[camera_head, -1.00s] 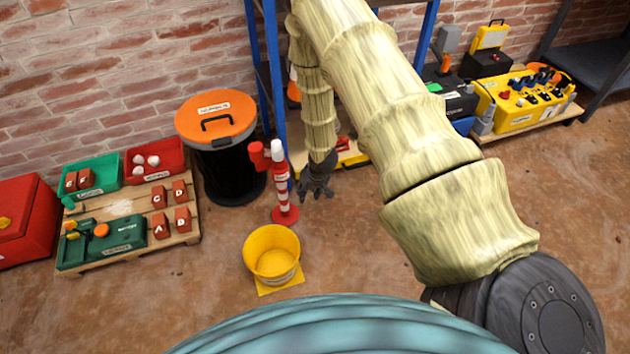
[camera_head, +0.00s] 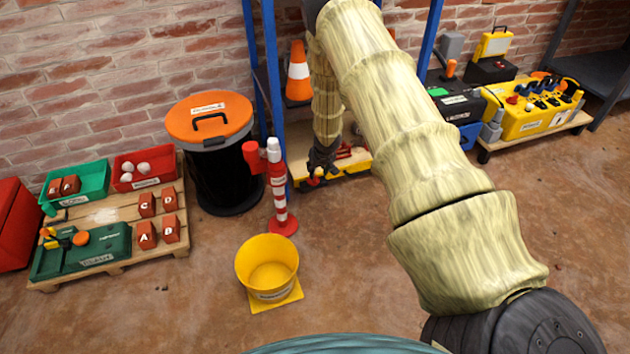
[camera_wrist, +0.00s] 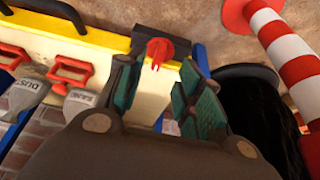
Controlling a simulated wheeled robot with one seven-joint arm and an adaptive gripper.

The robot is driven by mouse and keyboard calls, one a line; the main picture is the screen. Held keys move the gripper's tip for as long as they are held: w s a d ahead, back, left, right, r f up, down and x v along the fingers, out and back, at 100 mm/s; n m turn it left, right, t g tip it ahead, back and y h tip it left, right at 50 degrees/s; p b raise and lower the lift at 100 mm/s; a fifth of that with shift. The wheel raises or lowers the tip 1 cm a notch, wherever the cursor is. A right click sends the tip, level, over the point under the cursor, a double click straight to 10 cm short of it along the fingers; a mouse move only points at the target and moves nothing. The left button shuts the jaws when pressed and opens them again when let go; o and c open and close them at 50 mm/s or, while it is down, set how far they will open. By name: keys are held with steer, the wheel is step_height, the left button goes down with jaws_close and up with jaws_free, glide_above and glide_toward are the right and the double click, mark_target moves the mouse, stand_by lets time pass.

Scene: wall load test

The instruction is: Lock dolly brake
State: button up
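The dolly (camera_head: 350,173) is a low yellow-edged platform with a pale deck at the foot of the blue rack. In the wrist view its pale deck (camera_wrist: 112,50) has a yellow edge and black corner trim. A red lever-like part (camera_wrist: 158,50), likely the brake, sits at the dolly's edge. My gripper (camera_head: 320,168) is at the dolly's near left corner. In the wrist view my gripper (camera_wrist: 162,65) is open, its two teal-padded fingers apart, with the red part showing between the fingertips. I cannot tell whether they touch it. My arm and gripper hide part of the dolly.
A red-and-white post (camera_head: 279,190) stands just left of my gripper, close to it. A black bin with orange lid (camera_head: 210,120) is behind. A yellow bucket (camera_head: 267,264) is in front. Blue rack uprights (camera_head: 268,90) flank my arm. Open floor lies at front right.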

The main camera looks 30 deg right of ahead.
mark_target(315, 179)
steer(key=b+x, duration=0.2)
steer(key=x, duration=0.5)
steer(key=shift+w+f, duration=0.15)
steer(key=shift+f, duration=0.2)
jaws_close()
